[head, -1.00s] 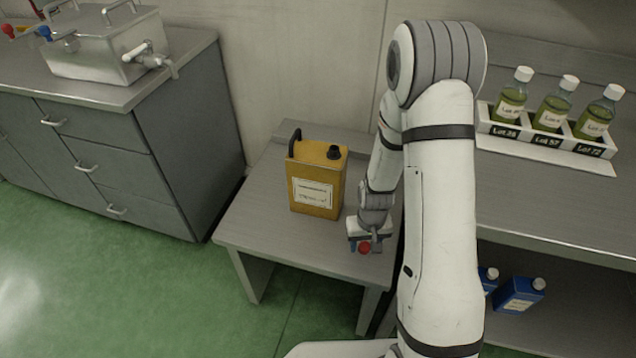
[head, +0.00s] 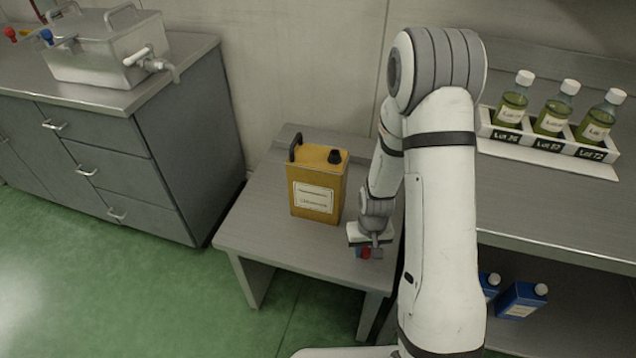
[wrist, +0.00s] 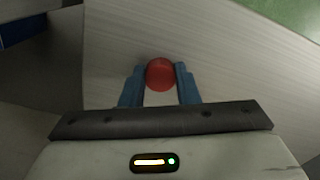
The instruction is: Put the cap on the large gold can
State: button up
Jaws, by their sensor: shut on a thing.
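The large gold can (head: 316,184) stands upright on the low grey table, with a dark handle at its back left and a dark spout (head: 335,156) on its top right. My gripper (head: 369,253) is at the can's front right, low over the table. In the wrist view, its two blue fingers are shut on a round red cap (wrist: 160,74). The cap also shows as a small red spot in the head view (head: 361,252), partly hidden by the fingers. I cannot tell whether the cap still touches the tabletop.
The low table (head: 262,235) has bare room in front of the can. A higher bench at right holds a rack (head: 548,143) with three bottles; blue containers (head: 522,298) sit beneath. A steel tank (head: 105,50) stands on the left cabinet (head: 150,150).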

jog(key=shift+w+r+p, duration=0.15)
jog(key=shift+r+p, duration=1.15)
jog(key=shift+r, duration=0.7)
jog(key=shift+r+p, duration=0.65)
jog(key=shift+r, duration=0.4)
jog(key=shift+r+p, duration=2)
jog(key=shift+r, duration=0.95)
